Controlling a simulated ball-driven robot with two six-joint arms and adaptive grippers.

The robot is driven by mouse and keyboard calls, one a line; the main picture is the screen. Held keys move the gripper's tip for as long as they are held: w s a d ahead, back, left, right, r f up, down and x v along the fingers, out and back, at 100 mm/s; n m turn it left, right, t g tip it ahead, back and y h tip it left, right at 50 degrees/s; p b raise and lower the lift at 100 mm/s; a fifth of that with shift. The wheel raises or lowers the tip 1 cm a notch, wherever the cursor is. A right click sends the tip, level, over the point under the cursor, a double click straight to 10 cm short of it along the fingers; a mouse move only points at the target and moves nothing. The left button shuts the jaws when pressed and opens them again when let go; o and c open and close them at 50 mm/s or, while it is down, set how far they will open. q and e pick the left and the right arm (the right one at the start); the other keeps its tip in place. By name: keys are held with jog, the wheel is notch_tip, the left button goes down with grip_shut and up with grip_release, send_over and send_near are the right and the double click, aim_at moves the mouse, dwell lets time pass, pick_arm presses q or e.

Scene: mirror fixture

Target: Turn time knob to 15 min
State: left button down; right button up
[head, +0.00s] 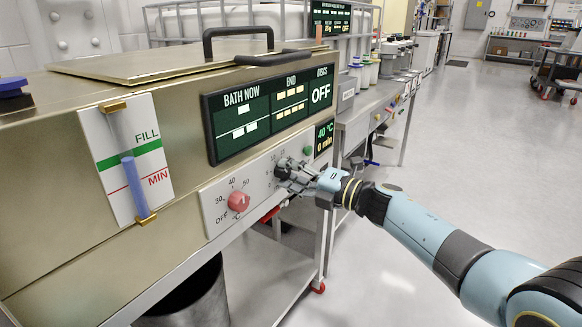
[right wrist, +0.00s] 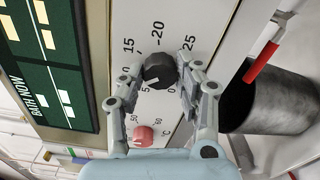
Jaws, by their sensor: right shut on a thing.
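The time knob (right wrist: 160,68) is a dark round knob on the white dial panel, with numbers 5, 15, 20 and 25 readable around it in the right wrist view. Its white pointer line is on the lower left of its face there, toward the 5. My right gripper (right wrist: 160,79) has its fingers on both sides of the knob, shut on it. The small display (head: 324,136) reads 40 °C and 0 min. My left gripper is in neither view.
A red temperature knob (head: 239,201) sits beside the time knob; it also shows in the right wrist view (right wrist: 143,135). A green button (head: 308,150) is near my gripper. A grey bin (head: 190,297) stands below the panel. Open floor lies to the right.

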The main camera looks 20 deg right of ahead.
jog(key=m+p, duration=0.1)
jog(key=m, duration=0.2)
jog(key=shift+m+p, duration=0.4)
jog(key=shift+m, duration=0.5)
jog(key=m+p, duration=0.1)
jog(key=m, duration=0.2)
jog(key=shift+m, duration=0.3)
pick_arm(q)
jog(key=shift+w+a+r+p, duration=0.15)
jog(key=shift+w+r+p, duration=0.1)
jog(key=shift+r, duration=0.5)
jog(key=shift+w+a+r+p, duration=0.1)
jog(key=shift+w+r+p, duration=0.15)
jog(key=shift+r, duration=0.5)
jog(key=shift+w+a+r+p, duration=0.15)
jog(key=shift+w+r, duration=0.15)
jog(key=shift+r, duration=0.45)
pick_arm(e)
jog(key=shift+f+m, duration=0.1)
jog(key=shift+m, duration=1.8)
jog(key=o, duration=1.1)
jog(key=shift+o, duration=0.2)
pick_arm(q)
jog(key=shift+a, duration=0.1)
pick_arm(e)
jog(key=shift+s+d, duration=0.1)
